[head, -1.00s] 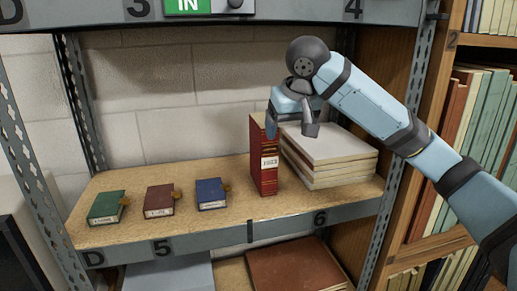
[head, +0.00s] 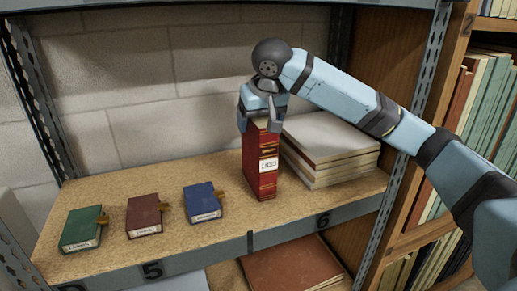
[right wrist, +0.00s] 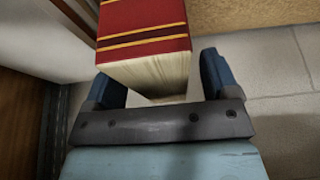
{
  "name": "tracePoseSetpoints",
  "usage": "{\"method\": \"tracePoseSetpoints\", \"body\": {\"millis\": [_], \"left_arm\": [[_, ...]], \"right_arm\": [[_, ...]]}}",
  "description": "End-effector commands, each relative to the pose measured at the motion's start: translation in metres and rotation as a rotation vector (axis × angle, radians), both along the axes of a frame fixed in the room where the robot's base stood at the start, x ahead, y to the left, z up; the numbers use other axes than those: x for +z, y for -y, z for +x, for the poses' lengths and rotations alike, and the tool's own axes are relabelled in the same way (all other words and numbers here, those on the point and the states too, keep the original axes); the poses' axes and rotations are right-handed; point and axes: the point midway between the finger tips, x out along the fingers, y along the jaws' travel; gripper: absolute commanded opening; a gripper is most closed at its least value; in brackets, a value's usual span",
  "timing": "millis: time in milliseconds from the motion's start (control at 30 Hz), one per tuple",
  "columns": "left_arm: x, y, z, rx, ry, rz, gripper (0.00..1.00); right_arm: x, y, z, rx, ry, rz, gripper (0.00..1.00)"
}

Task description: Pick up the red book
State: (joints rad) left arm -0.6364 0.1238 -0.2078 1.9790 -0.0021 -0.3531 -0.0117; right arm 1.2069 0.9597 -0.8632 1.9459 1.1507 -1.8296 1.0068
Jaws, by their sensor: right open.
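The red book (head: 264,165) stands upright on the shelf, with a white label on its spine. My right gripper (head: 259,122) is over its top, pointing down, with one finger on each side of the book. In the right wrist view the red book (right wrist: 143,30) lies between the two open fingers (right wrist: 157,82), its cream page edges facing the palm. A gap shows between the book and the finger on the right; the contact on the left is hard to judge. My left gripper is not in view.
A stack of pale books (head: 330,150) stands close to the right of the red book. Small green (head: 82,229), brown (head: 144,216) and blue (head: 203,203) books lie flat to the left. A shelf upright (head: 408,120) stands at the right.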

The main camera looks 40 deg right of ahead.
Motion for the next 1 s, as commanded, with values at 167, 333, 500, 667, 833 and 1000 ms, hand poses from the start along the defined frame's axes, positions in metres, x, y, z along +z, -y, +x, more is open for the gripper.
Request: {"method": "tracePoseSetpoints", "body": {"millis": [167,333,500,667,833,1000], "left_arm": [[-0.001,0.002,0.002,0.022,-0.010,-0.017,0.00],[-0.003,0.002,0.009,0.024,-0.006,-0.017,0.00],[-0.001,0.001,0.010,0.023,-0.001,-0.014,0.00],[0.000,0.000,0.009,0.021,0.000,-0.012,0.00],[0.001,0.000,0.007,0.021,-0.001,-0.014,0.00],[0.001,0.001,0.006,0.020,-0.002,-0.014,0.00]], "right_arm": [[-0.014,0.002,0.006,-0.001,0.001,-0.001,0.81],[-0.015,0.002,0.006,0.000,0.002,0.000,0.81],[-0.015,0.002,0.006,0.000,0.001,0.000,0.81],[-0.017,0.002,0.006,0.000,0.001,0.000,0.76],[-0.016,0.002,0.006,0.000,0.001,0.000,0.37],[-0.016,0.002,0.006,0.000,0.001,0.000,0.00]]}}
